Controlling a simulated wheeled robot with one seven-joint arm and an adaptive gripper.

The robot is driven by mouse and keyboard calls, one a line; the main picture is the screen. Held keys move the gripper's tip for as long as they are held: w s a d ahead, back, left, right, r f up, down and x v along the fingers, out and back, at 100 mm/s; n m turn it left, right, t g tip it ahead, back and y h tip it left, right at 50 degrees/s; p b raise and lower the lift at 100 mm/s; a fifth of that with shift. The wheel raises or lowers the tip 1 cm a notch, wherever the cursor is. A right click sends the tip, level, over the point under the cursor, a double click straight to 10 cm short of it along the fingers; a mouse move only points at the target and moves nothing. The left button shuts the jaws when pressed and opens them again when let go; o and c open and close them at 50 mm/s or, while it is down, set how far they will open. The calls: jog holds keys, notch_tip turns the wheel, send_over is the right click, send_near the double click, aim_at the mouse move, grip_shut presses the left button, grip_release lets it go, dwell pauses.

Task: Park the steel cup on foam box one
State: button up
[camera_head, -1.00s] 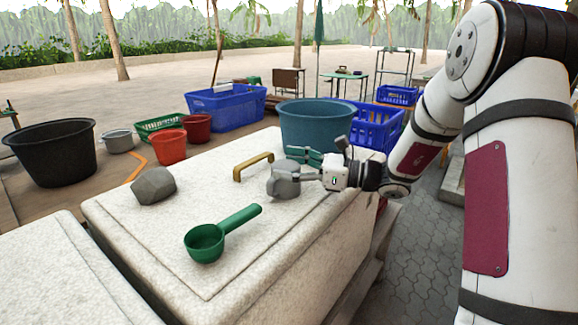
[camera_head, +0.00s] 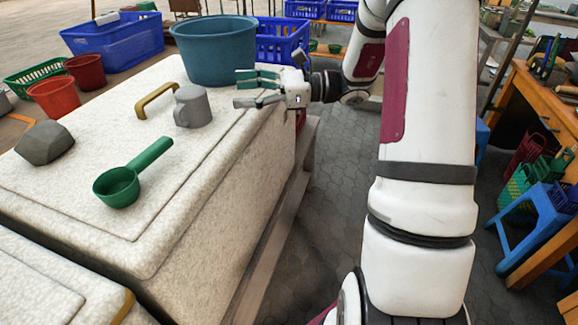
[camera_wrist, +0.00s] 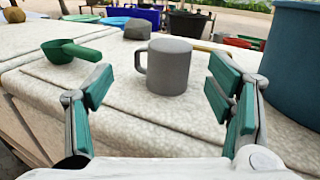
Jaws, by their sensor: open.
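The grey steel cup (camera_head: 192,106) stands upright on the lid of a white foam box (camera_head: 218,160), just right of the yellow handle. In the wrist view the cup (camera_wrist: 169,67) is ahead, between and beyond the fingers, with its handle to the left. My gripper (camera_head: 247,89) is open and empty, to the right of the cup and apart from it; its green-padded fingers (camera_wrist: 160,92) spread wide in the wrist view. A second white foam box (camera_head: 40,285) shows in front at lower left. I cannot tell which box is box one.
A green scoop (camera_head: 120,186), a grey stone (camera_head: 45,142) and the yellow handle (camera_head: 156,98) are on the box lid. A teal tub (camera_head: 216,52) stands behind the cup. Blue crates lie beyond. Paved floor (camera_head: 330,200) is open right of the box.

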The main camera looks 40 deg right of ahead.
jog(key=s+a+n+g, duration=0.2)
jog(key=a, duration=0.1)
jog(key=s+a+r+n+g+h, duration=0.1)
jog(key=s+a+n+g, duration=0.1)
jog(key=s+a, duration=0.1)
jog(key=s+a+r+n+g, duration=0.1)
jog(key=s+a+n, duration=0.1)
jog(key=a, duration=0.2)
jog(key=shift+s+a+r+g, duration=0.1)
jog(key=shift+s+r+g, duration=0.15)
jog(key=shift+g, duration=0.15)
jog(key=s+a+n+g+h, duration=0.35)
jog(key=s+a+n, duration=0.2)
jog(key=s, duration=0.45)
jog(key=s+d+f+n+t+h, duration=0.1)
jog(key=s+d+n+h, duration=0.2)
jog(key=s+n+h, duration=0.2)
jog(key=s+d+f+n+t+h, duration=0.1)
jog(key=s+d+f+n+h, duration=0.1)
jog(key=s+n+h, duration=0.4)
jog(key=s+d+n, duration=0.1)
jog(key=s, duration=0.3)
jog(key=shift+s+d+f, duration=0.15)
jog(key=shift+s+d, duration=0.1)
jog(key=shift+s, duration=0.05)
